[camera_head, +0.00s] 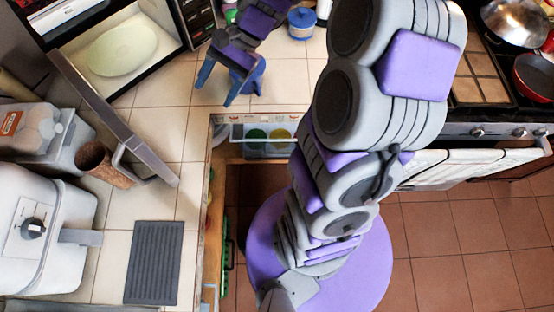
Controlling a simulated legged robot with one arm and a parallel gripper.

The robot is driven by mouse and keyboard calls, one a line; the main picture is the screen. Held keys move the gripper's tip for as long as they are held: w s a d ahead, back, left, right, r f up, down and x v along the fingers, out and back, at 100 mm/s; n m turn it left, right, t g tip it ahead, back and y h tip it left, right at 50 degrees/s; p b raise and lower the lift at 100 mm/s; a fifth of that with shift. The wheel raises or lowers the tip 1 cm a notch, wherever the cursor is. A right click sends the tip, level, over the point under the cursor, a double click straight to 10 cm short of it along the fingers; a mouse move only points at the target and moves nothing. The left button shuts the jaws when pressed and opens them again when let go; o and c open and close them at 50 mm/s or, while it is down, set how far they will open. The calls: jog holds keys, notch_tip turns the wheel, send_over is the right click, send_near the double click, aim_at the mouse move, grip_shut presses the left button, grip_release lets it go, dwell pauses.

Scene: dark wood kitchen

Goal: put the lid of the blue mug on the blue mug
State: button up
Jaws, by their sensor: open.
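A round blue container (301,23), which looks like the blue mug, stands on the tiled counter at the top middle. A small knob-like shape shows at its top; I cannot tell whether this is the lid resting on it. No separate lid can be made out. My gripper (230,86) has blue fingers and is over the counter, left of and nearer than the blue container. Its fingers are spread and it is apart from the container. I can make out nothing held between the fingers.
An open microwave (160,50) with a pale plate inside stands at the upper left, its door (115,110) swung out over the counter. A toaster (35,225) and a dark ribbed mat (154,262) are lower left. Pans stand on the stove (485,85) at right. An open drawer (265,133) is below the counter.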

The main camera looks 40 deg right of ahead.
jog(key=s+n+g+h, duration=0.1)
jog(key=s+n+h, duration=0.7)
jog(key=s, duration=1.5)
jog(key=n, duration=0.3)
jog(key=shift+d+h, duration=0.2)
jog(key=shift+h, duration=0.2)
jog(key=shift+f, duration=0.1)
